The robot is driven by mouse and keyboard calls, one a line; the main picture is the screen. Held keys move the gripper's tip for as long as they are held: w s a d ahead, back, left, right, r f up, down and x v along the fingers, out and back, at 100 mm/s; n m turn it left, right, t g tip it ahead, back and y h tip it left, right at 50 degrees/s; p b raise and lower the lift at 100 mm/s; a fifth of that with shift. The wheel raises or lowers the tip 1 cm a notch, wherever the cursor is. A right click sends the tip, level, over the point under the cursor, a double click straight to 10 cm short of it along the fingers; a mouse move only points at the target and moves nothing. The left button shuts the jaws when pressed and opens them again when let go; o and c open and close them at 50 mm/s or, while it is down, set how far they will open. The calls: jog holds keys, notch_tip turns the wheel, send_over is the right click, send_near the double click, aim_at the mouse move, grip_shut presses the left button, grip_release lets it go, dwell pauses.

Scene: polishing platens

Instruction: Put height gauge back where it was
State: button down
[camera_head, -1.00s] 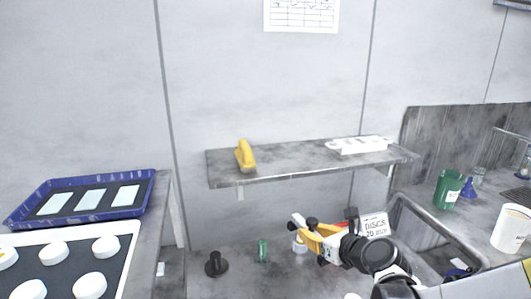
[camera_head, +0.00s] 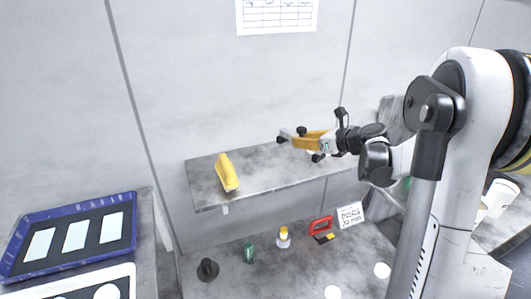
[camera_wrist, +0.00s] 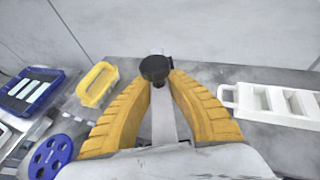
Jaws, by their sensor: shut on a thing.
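My gripper (camera_head: 312,142) is shut on a slim pale grey bar with a round black knob, which I take to be the height gauge (camera_head: 287,134). In the wrist view, the gauge's bar (camera_wrist: 163,122) runs between the two yellow fingers of my gripper (camera_wrist: 162,84), with the black knob at its far end. In the head view the gauge points left, in front of the wall shelf (camera_head: 252,184) at about its right half. I cannot tell its exact gap to the shelf. The fingers hide part of the gauge.
Below are a black stand (camera_head: 207,269), green bottle (camera_head: 249,253), yellow-capped bottle (camera_head: 283,238), red-handled item (camera_head: 321,228) and sign (camera_head: 350,214). The shelf's middle looks clear.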

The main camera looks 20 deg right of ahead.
jog(key=x, duration=0.4)
jog(key=f+x, duration=0.1)
jog(key=x, duration=0.3)
jog(key=s+f+x, duration=0.1)
jog(key=x, duration=0.3)
jog(key=shift+w+a, duration=0.2)
jog(key=shift+a, duration=0.05)
jog(key=shift+w+f, duration=0.1)
jog(key=shift+f, duration=0.15)
notch_tip(320, 180, down, 4)
jog(key=shift+r, duration=0.1)
jog(key=c, duration=1.4)
grip_release()
